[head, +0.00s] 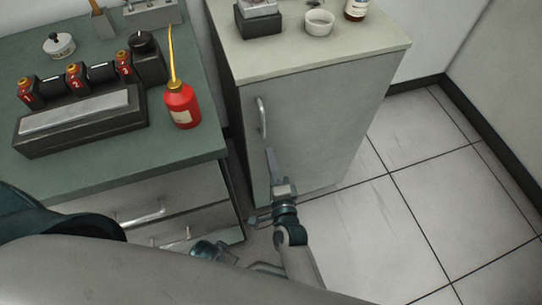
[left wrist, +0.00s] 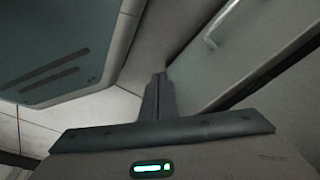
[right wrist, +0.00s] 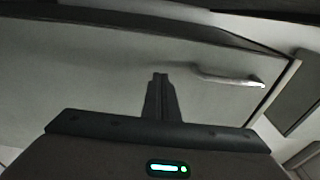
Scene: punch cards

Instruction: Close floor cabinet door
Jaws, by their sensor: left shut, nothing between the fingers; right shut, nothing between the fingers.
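The floor cabinet (head: 330,50) has a pale grey door (head: 330,120) with a vertical metal handle (head: 262,117) near its left edge. The door looks flush or nearly flush with the cabinet; I cannot tell if a small gap is left. My right gripper (head: 270,150) is shut and empty, in front of the door's left part just below the handle. In the right wrist view its fingertips (right wrist: 160,76) point at the door face, with the handle (right wrist: 228,79) to their right; contact is unclear. My left gripper (left wrist: 158,76) is shut and empty, mostly hidden in the head view.
A small white bowl (head: 319,22) stands on the cabinet. The tiled floor (head: 440,200) to the right is clear.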

